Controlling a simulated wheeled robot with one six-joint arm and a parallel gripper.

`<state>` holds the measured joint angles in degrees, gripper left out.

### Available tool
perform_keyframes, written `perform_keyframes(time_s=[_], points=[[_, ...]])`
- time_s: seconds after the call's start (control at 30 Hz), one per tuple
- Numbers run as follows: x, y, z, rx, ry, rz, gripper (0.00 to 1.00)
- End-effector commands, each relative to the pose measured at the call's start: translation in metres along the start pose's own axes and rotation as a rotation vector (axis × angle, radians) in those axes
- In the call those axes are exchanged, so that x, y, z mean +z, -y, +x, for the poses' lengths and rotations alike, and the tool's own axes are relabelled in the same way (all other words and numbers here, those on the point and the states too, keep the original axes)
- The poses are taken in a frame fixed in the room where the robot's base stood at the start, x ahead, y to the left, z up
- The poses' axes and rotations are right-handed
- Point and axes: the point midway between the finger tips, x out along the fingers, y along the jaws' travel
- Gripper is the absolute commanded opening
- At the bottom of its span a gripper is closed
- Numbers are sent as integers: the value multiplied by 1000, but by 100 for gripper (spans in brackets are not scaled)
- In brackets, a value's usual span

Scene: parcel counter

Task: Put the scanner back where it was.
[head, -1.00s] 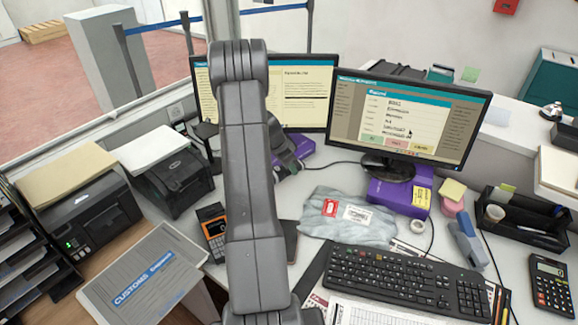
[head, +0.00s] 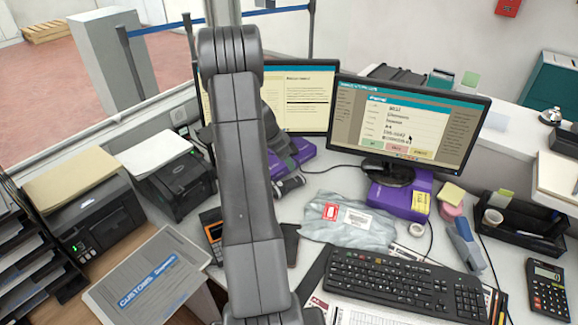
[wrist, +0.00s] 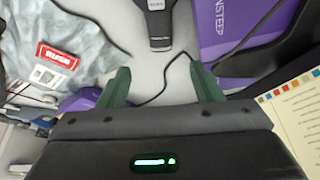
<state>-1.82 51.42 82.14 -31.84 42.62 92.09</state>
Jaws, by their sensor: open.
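The scanner (wrist: 158,22) shows at the top of the wrist view as a dark handle with a grey end on the white desk; its upper part is cut off. In the head view a dark piece (head: 289,186) beside my arm looks like its handle, partly hidden. My gripper (wrist: 162,80) shows two green fingers spread apart in the wrist view. In the head view my arm hides the fingertips. The place where the scanner was is not clear from these frames.
A grey parcel bag (head: 350,222) lies right of my arm, near a purple box (head: 400,197) under the right monitor (head: 408,120). A black cable (wrist: 160,92) runs over the desk by the fingers. The keyboard (head: 405,283) is in front.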

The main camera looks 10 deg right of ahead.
Motion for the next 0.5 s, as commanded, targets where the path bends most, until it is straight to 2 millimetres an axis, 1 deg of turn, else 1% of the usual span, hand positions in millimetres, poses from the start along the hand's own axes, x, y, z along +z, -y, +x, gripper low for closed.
perform_keyframes(time_s=[0.03,0.1,0.2,0.33,0.5], points=[[-1,1,-15,-3,-1,0,60],[-1,1,-29,-3,-1,-1,60],[-1,0,-43,-1,-1,-1,60],[-1,0,-53,-1,0,-1,60],[0,0,-56,1,1,-1,60]])
